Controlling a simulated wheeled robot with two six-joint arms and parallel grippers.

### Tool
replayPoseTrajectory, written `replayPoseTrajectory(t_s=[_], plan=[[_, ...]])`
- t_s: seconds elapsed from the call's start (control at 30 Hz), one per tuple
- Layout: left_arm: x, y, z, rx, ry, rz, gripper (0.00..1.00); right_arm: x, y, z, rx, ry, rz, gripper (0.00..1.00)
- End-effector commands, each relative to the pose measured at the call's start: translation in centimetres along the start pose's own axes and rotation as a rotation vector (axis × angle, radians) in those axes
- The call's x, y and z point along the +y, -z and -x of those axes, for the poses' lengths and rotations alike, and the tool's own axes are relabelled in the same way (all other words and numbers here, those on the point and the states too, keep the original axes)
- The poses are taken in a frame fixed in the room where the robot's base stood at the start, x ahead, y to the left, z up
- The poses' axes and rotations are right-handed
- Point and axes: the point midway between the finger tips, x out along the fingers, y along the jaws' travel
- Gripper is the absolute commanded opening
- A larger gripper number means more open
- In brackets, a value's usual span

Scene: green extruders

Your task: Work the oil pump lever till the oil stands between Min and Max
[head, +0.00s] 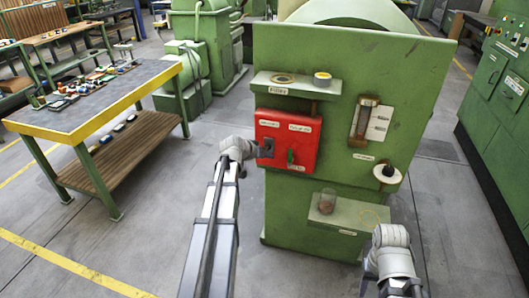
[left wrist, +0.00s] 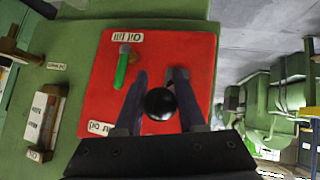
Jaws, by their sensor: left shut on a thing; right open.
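A red panel (head: 287,140) is on the front of the green machine. In the left wrist view the red panel (left wrist: 190,50) carries a green handle (left wrist: 122,70) beside the "Oil fill" label and a black ball knob (left wrist: 160,103) nearer the camera. My left gripper (head: 265,148) is at the panel's left side, its fingers on either side of the knob, shut on it. The sight glass (head: 365,118) stands right of the panel beside a white plate; I cannot read its oil level. My right gripper (head: 362,277) shows only as a small dark part low at the right, away from the machine.
A shelf (head: 297,86) with a yellow-topped cup is above the panel. A lower ledge (head: 347,215) holds a brownish cup, and a black knob (head: 388,171) sits on a bracket. A yellow-edged workbench (head: 95,125) stands left. Floor in front is clear.

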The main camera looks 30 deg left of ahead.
Motion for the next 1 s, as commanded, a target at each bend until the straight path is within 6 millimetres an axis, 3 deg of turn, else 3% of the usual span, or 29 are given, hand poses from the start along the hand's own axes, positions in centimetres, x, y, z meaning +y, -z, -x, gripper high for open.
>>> replayPoseTrajectory(t_s=[0.7, 0.73, 1.0], plan=[[0.1, 0.62, 0.26, 0.008, 0.0, 0.001, 0.0, 0.05, -0.03, 0.51, 0.0, 0.0, 0.0, 0.5], [0.1, 0.62, 0.26, 0.008, 0.0, 0.001, 0.41, 0.05, -0.03, 0.51, 0.0, 0.0, 0.0, 0.5], [0.1, 0.55, 0.26, 0.006, 0.0, 0.001, 0.69, 0.05, -0.03, 0.49, 0.0, 0.0, 0.0, 0.5]])
